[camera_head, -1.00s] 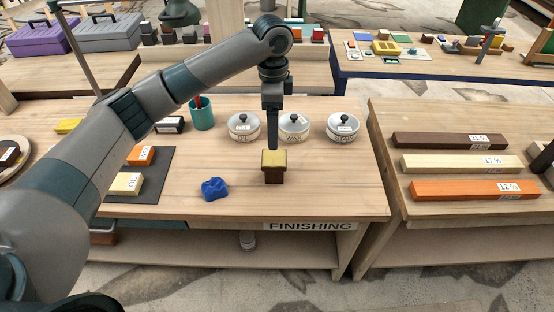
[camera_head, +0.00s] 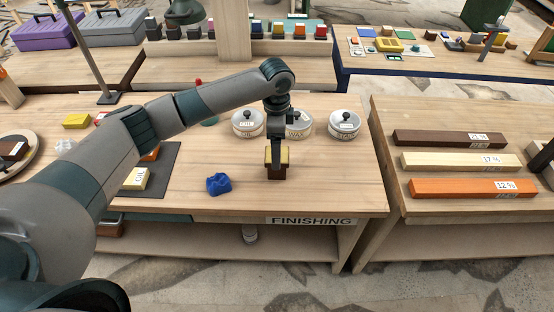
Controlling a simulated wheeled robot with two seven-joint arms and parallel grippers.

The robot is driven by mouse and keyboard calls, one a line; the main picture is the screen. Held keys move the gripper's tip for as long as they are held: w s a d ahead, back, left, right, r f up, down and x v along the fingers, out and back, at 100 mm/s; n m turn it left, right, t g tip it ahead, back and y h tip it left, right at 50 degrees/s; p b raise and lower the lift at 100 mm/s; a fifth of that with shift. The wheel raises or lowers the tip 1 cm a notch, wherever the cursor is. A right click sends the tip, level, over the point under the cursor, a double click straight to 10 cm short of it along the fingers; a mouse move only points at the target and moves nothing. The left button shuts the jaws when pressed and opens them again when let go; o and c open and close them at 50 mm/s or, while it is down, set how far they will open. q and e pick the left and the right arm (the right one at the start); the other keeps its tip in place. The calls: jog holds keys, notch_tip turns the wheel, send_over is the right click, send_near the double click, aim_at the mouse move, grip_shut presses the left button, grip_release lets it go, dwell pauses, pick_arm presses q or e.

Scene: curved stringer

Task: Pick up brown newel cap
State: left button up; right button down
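A small brown block with a yellowish top, which looks like the brown newel cap (camera_head: 276,174), stands upright on the finishing table near its front edge. My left gripper (camera_head: 276,162) points straight down at it, with its fingers overlapping the yellowish top. The fingers hide part of the cap. I cannot tell whether they are closed on it or only beside it. The cap rests on the table. My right gripper is not in view.
A crumpled blue cloth (camera_head: 218,184) lies left of the cap. Three lidded tins (camera_head: 344,124) stand behind it. A dark mat (camera_head: 160,182) with blocks is at the left. Bare wood lies right of the cap. Colored bars (camera_head: 470,188) lie on the right table.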

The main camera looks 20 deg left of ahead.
pick_arm(q)
notch_tip(320, 180, down, 3)
jog(key=shift+r, duration=0.2)
jog(key=shift+f, duration=0.15)
jog(key=shift+p, duration=0.35)
jog(key=shift+f+p, duration=0.55)
notch_tip(320, 180, down, 3)
jog(key=shift+w+f+p, duration=0.1)
jog(key=shift+w+p, duration=0.05)
jog(key=shift+p, duration=0.45)
jog(key=shift+f, duration=0.4)
